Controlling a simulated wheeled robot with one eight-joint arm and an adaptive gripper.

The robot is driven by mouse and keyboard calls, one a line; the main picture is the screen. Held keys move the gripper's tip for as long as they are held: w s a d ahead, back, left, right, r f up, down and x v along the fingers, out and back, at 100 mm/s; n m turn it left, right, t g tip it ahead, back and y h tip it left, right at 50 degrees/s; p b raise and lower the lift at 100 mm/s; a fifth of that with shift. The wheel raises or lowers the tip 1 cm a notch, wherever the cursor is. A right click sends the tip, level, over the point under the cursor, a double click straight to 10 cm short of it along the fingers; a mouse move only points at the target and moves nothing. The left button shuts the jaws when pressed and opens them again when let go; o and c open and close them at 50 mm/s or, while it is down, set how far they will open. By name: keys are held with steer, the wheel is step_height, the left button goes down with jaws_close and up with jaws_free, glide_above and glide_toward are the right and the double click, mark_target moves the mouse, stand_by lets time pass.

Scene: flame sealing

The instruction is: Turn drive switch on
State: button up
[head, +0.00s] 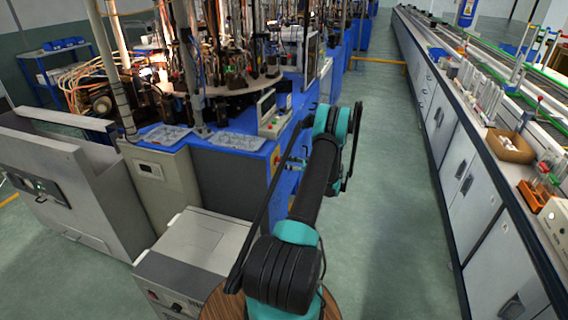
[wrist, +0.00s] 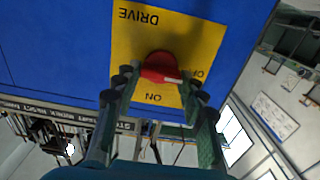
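In the wrist view, the drive switch (wrist: 160,66) is a red knob with a white mark, on a yellow plate (wrist: 185,32) set in a blue panel. The plate's words DRIVE, OFF and ON appear upside down. The white mark lies at the knob's lower right, near OFF. My gripper (wrist: 159,72) has its dark fingertips on either side of the knob, close to its edges. I cannot tell whether they press on it. In the head view, my arm reaches to the blue side of the machine; the switch cannot be made out there.
The blue-sided machine (head: 240,142) stands left of my arm, with two trays on its edge. A grey cabinet (head: 195,252) stands at the front left. A long bench (head: 450,135) runs along the right. The green floor aisle (head: 385,200) between them is clear.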

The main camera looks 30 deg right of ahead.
steer(key=c, duration=0.5)
steer(key=shift+c, duration=0.2)
steer(key=shift+m, duration=0.3)
steer(key=m, duration=1.7)
steer(key=shift+w+d+f, duration=0.1)
steer(key=shift+d+f, duration=0.1)
steer(key=shift+d, duration=0.05)
steer(key=shift+m, duration=0.3)
steer(key=o, duration=1.2)
steer(key=shift+c, duration=0.2)
